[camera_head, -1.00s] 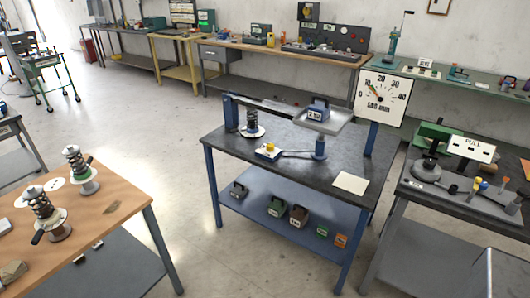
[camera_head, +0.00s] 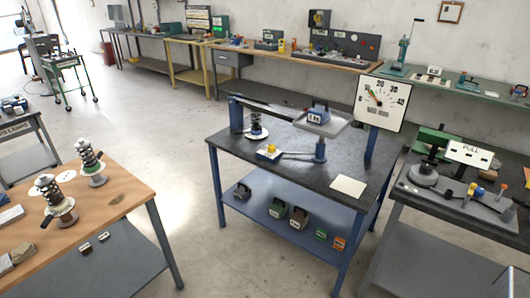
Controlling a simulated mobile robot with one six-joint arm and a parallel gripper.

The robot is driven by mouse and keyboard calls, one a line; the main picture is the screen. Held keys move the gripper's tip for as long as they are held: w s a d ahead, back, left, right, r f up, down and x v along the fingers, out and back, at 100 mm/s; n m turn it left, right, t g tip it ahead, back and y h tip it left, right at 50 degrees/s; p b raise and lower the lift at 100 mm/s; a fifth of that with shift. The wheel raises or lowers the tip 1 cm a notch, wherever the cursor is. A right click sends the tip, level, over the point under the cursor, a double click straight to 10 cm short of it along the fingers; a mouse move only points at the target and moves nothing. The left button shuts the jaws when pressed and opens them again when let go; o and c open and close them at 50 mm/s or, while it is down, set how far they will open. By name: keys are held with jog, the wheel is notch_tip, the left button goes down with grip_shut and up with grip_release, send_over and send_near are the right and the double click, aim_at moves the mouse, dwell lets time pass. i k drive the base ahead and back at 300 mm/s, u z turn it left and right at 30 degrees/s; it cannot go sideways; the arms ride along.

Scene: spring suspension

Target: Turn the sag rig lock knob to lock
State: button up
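The sag rig stands on a dark-topped bench with blue legs (camera_head: 221,190) in the middle of the view. It has a long beam, a coil spring (camera_head: 257,125), and a raised grey pan (camera_head: 335,124) with a blue weight (camera_head: 318,112) on it. A white dial (camera_head: 381,103) marked in mm stands at the back right. A small box with a yellow knob (camera_head: 271,148) sits at the rig's front left; it looks like the lock knob, but its marking is too small to read.
A wooden table (camera_head: 115,202) with spring units stands at the lower left. A grey bench (camera_head: 456,211) with a PULL sign stands close on the right. Several weights lie on the rig bench's blue lower shelf (camera_head: 258,225). Open floor (camera_head: 165,135) lies left of the rig.

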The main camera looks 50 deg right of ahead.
aim_at(271, 148)
jog(key=z, duration=0.15)
jog(key=i, duration=0.95)
jog(key=u, duration=0.05)
